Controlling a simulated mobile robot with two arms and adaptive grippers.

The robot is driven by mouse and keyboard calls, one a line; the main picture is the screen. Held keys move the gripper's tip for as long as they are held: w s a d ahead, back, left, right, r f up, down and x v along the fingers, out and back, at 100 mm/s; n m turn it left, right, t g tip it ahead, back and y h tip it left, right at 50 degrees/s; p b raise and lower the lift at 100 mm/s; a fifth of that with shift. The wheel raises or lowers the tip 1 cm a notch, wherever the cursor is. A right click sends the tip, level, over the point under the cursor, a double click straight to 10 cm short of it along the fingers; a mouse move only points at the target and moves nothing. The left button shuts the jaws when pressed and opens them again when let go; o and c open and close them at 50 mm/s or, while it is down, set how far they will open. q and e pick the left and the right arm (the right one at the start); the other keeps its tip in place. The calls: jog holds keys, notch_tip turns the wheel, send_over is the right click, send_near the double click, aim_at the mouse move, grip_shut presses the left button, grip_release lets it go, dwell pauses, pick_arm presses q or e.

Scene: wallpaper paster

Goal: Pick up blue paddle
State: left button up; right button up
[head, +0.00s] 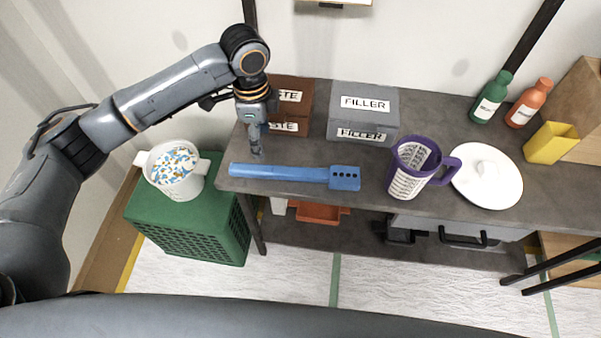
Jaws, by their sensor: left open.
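The blue paddle (290,174) lies flat along the front edge of the grey table (440,210). Its long handle points left and its wide end with a row of holes is on the right. My left gripper (257,152) points down just above and behind the paddle's handle, near its left part. It is open and holds nothing; its fingers look narrow from this angle. I cannot tell the exact gap between fingertips and handle. My right gripper is not in view.
Brown paste box (290,88) and grey filler box (362,115) stand behind the paddle. A purple measuring jug (408,178) and white lid (487,176) are to the right. A white pot (196,182) sits on a green crate (185,215) at left.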

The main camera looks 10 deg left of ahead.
pick_arm(q)
send_over(265, 168)
jog(key=f, duration=0.5)
jog(key=f+p, duration=0.1)
jog(key=f, duration=0.2)
jog(key=shift+s+d, duration=0.15)
jog(key=shift+s, duration=0.2)
jog(key=shift+w+f+p, duration=0.15)
jog(key=shift+f+p, duration=0.15)
jog(key=shift+f, duration=1.1)
jog(key=shift+w+f+p, duration=0.1)
jog(key=shift+f+p, duration=0.2)
jog(key=shift+f, duration=1.1)
jog(key=shift+c, duration=0.4)
jog(key=c, duration=1.1)
grip_shut()
jog(key=shift+r, duration=0.15)
